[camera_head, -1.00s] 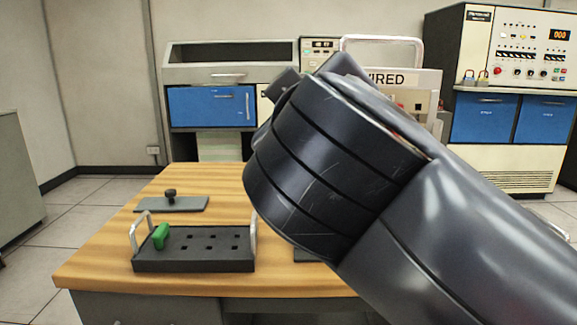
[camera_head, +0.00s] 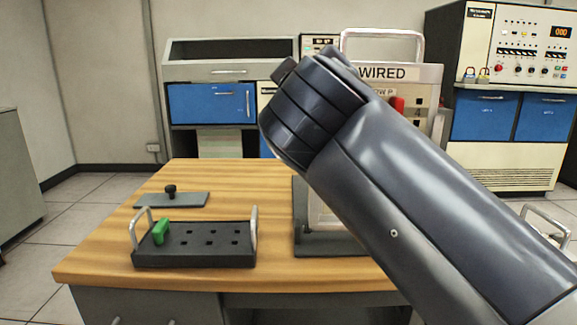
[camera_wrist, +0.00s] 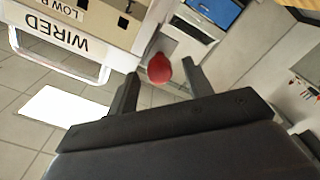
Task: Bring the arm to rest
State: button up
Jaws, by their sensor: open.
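My arm reaches across the right half of the head view, above the wooden table (camera_head: 195,183), with its dark end near the middle. My gripper (camera_wrist: 160,80) shows in the wrist view with its two dark fingers apart. A red rounded thing (camera_wrist: 159,68) appears between the fingertips in that picture; I cannot tell how far beyond them it is. The fingers are hidden in the head view. A panel marked WIRED (camera_head: 405,73) stands behind my arm, partly covered by it; it also shows upside down in the wrist view (camera_wrist: 58,36).
A black rack (camera_head: 195,257) with a green peg (camera_head: 161,231) and wire handles sits at the table's front left. A grey plate with a knob (camera_head: 190,201) lies behind it. A cabinet with a blue door (camera_head: 205,105) and a control console (camera_head: 515,45) stand behind.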

jog(key=shift+s, duration=0.15)
jog(key=shift+s+p, duration=0.5)
jog(key=shift+s, duration=4.85)
jog(key=w+p, duration=0.1)
jog(key=w, duration=1.1)
jog(key=shift+w+g, duration=0.2)
jog(key=shift+g, duration=0.1)
